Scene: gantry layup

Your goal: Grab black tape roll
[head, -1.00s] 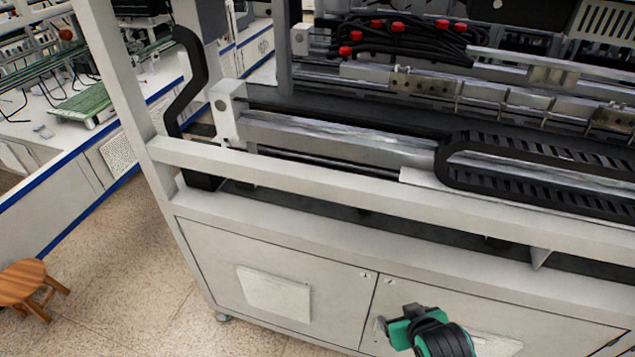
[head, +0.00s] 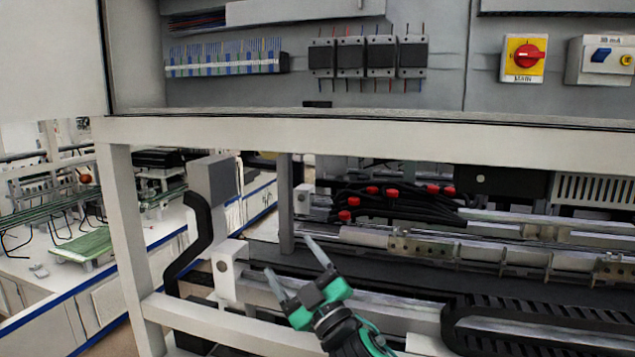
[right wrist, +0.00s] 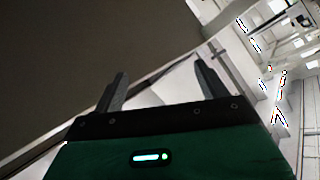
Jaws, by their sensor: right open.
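I cannot make out a black tape roll for certain in either view. My right gripper (head: 289,255) is open, with its two pale fingers apart and nothing between them. In the head view it shows in front of the machine's lower bay, pointing up and to the left. In the right wrist view the open fingers (right wrist: 161,68) stand against a dark surface and a pale wall. My left gripper is not in view.
The machine frame's white crossbar (head: 350,130) runs above my gripper, with a lower rail (head: 220,325) below. Black cables with red clips (head: 385,198) lie inside, with a black cable chain (head: 540,325) at right. A white bench (head: 30,285) stands at left.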

